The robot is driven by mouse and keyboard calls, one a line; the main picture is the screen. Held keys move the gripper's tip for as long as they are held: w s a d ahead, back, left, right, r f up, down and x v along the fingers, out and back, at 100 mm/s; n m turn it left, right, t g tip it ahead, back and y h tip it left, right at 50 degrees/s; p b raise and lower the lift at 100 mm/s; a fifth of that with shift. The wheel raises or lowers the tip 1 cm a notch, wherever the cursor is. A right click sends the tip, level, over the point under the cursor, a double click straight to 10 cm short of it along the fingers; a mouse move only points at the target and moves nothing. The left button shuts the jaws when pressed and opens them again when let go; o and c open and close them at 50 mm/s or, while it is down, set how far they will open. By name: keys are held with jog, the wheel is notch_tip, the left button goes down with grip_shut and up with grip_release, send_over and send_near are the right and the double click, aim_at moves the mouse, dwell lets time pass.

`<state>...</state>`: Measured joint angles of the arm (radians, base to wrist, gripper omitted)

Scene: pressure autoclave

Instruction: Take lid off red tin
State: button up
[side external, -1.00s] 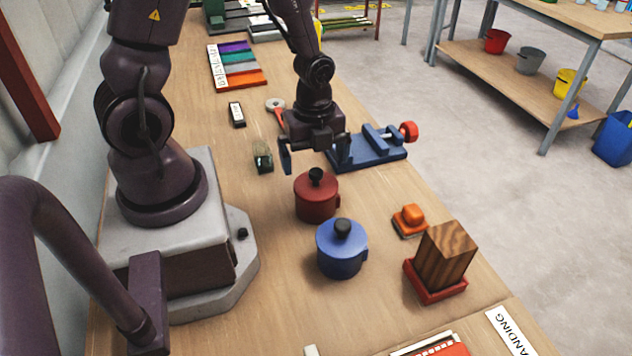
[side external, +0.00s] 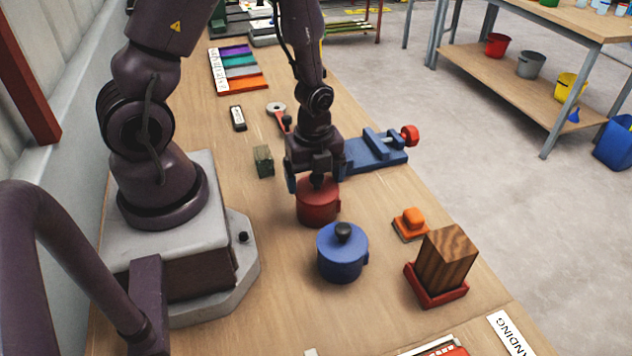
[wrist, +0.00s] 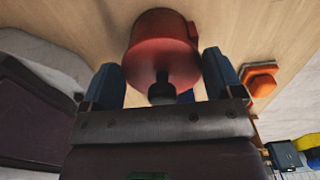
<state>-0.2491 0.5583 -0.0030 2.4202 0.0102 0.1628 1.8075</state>
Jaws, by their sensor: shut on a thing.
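The red tin (side external: 318,208) stands upright on the bench with its red lid (wrist: 160,45) on top. The lid's black knob (wrist: 161,90) points up between my fingers in the wrist view. My gripper (side external: 313,184) is directly over the tin, pointing down, its blue fingers on opposite sides of the lid. It is shut on the lid; the exact contact is partly hidden. I see no gap between lid and tin. In the wrist view, my gripper (wrist: 163,75) shows both fingers.
A blue tin (side external: 342,255) with a black knob stands close in front. A blue vise (side external: 375,152) is behind to the right. An orange object (side external: 410,222) and a wooden block on a red base (side external: 445,262) stand right. A small green block (side external: 263,161) is left.

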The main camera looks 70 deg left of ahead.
jog(key=shift+r, duration=0.1)
notch_tip(320, 180, up, 9)
jog(key=shift+f, duration=0.1)
jog(key=shift+w+d, duration=0.1)
jog(key=shift+w, duration=0.05)
jog(key=w+d+f, duration=0.2)
jog(key=shift+w+f, duration=0.4)
jog(key=w+a+f, duration=0.1)
jog(key=w+f, duration=0.3)
jog(key=w, duration=0.4)
send_over(384, 192)
jog(key=f, duration=0.5)
jog(key=shift+s, duration=0.2)
jog(key=shift+w+f, duration=0.15)
jog(key=shift+f, duration=0.75)
jog(key=shift+w+f, duration=0.1)
jog(key=shift+f, duration=0.8)
